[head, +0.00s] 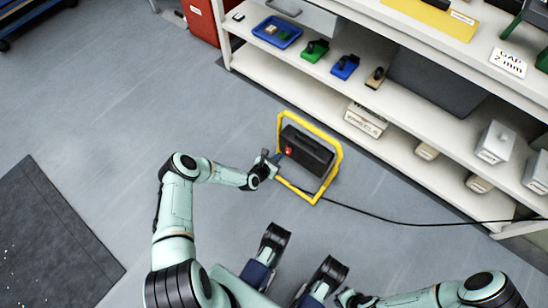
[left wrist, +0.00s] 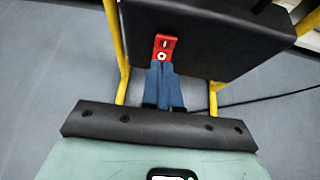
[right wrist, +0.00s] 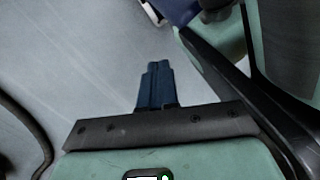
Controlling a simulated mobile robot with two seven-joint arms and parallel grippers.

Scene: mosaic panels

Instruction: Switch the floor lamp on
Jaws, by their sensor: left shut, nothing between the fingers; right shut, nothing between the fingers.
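The floor lamp is a black box (head: 307,150) in a yellow tubular frame (head: 338,160), standing on the floor in front of the shelves. A red switch (head: 288,149) sits on the box's near face. In the left wrist view the switch (left wrist: 163,42) shows a white bar mark above a white ring mark. My left gripper (head: 276,157) is shut and empty, its blue fingertips (left wrist: 162,66) at the switch's lower end, by the ring. I cannot tell whether they touch. My right gripper (right wrist: 154,64) is shut and empty, over bare floor, low in the head view.
A black cable (head: 400,221) runs from the lamp to the right along the floor. White shelving (head: 300,72) with bins, tools and boxes stands behind the lamp. A red cabinet (head: 203,22) is at the top. A dark mat (head: 50,240) lies at left; the floor between is clear.

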